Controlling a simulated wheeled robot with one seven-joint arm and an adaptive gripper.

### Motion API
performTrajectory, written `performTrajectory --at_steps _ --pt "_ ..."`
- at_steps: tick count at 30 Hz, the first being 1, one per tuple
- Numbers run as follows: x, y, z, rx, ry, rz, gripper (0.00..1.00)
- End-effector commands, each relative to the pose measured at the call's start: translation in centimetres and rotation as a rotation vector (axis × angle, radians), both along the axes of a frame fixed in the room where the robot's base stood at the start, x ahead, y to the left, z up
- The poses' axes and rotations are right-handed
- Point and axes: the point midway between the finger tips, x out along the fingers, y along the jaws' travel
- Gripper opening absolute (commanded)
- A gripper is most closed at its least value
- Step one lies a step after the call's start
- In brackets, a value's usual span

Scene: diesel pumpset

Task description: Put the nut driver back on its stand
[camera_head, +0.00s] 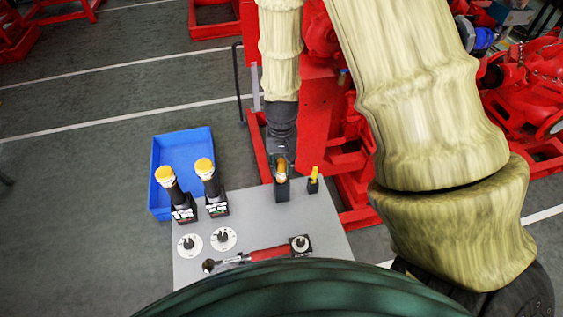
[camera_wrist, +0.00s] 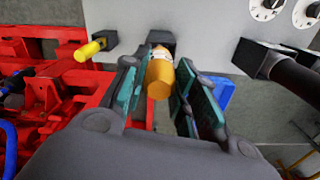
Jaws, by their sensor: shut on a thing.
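The nut driver, with an orange-yellow handle (camera_wrist: 160,76), is between the two fingers of my gripper (camera_wrist: 157,92) in the wrist view. My gripper (camera_head: 281,170) is shut on it and points down over the table in the head view. A black stand (camera_wrist: 163,38) is directly beyond the handle's far end, and it also shows below my gripper in the head view (camera_head: 282,191). The driver's lower part is hidden, so I cannot tell how far it is in the stand.
A smaller yellow-handled tool (camera_head: 314,178) stands in its own black block close to the right. Two yellow-topped black tools (camera_head: 171,182) (camera_head: 210,177) stand at the left. A red torque wrench (camera_head: 268,254) and dials lie on the grey table (camera_head: 255,222). A blue bin (camera_head: 183,150) is behind.

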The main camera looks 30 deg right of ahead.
Motion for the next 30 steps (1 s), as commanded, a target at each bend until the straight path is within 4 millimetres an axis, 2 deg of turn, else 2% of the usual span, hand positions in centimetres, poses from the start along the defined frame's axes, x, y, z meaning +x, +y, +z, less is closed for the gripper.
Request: performTrajectory --at_steps 20,21,24,30 --pt "0.02 0.0 -1.04 0.0 -0.001 0.0 0.0" --pt "0.02 0.0 -0.99 0.0 -0.001 0.0 0.34" --pt "0.02 0.0 -0.99 0.0 -0.001 0.0 0.52" --pt "0.01 0.0 -0.99 0.0 0.0 0.0 0.54"
